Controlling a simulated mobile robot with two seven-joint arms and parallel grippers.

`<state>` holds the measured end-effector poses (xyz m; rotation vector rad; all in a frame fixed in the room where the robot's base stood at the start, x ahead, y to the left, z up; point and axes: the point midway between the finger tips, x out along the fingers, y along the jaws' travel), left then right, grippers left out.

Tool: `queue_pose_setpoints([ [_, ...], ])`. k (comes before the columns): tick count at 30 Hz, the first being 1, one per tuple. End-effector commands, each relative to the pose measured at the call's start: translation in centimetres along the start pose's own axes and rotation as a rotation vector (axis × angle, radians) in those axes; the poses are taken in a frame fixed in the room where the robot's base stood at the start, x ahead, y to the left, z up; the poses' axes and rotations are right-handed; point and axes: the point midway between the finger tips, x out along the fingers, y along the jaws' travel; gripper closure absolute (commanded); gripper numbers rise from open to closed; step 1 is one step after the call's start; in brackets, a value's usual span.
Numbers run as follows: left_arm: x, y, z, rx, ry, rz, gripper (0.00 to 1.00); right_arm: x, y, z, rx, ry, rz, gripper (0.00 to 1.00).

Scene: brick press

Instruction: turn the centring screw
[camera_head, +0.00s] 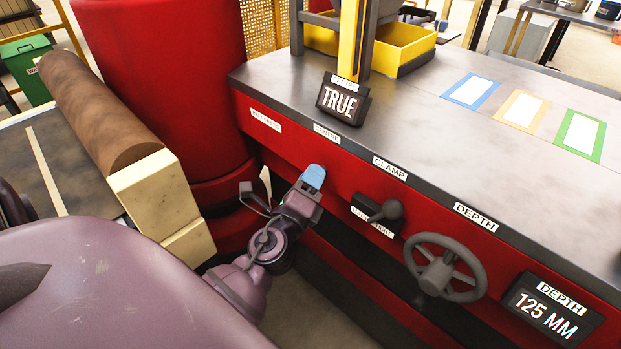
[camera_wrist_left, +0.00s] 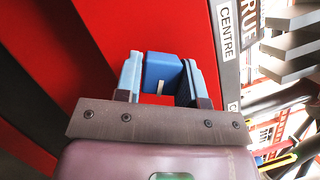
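The centring screw's blue knob (camera_wrist_left: 163,70) shows in the left wrist view, with a short white mark on it, close to the CENTRE label (camera_wrist_left: 227,30). My left gripper (camera_wrist_left: 160,80) has its light blue fingers on either side of the knob, seemingly touching both sides. In the head view my left gripper (camera_head: 313,177) is at the red front of the press, below the CENTRE label (camera_head: 326,133), and hides the screw. A small display (camera_head: 342,101) above reads TRUE. My right gripper is not in view.
A dark lever (camera_head: 384,211) under the CLAMP label and a grey handwheel (camera_head: 445,267) are right of the gripper. A DEPTH display (camera_head: 553,310) reads 125 MM. A brown roll (camera_head: 95,110) and a red column (camera_head: 160,70) are to the left.

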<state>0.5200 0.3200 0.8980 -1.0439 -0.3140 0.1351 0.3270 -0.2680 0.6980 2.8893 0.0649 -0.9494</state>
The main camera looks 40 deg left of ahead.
Motion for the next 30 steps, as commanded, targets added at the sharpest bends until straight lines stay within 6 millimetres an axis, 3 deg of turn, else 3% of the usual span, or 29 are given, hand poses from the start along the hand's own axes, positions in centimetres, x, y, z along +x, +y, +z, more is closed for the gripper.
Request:
queue_pose_setpoints([
  [1, 0.0, 0.1, 0.0, 0.000, 0.001, 0.001, 0.55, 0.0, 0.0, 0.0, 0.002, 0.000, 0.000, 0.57],
  [4, 0.0, 0.0, 0.0, 0.000, 0.000, 0.001, 0.40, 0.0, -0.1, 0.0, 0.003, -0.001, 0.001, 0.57],
  [14, -0.3, 0.1, -0.1, 0.000, 0.000, 0.002, 0.40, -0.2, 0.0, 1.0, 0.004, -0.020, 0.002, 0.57],
  [22, -4.0, 0.8, -0.4, 0.001, 0.005, 0.012, 0.40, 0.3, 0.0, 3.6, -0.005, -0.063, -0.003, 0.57],
  [30, -6.9, 0.5, -0.3, 0.001, 0.005, 0.008, 0.40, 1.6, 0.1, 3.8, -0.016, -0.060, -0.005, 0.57],
])
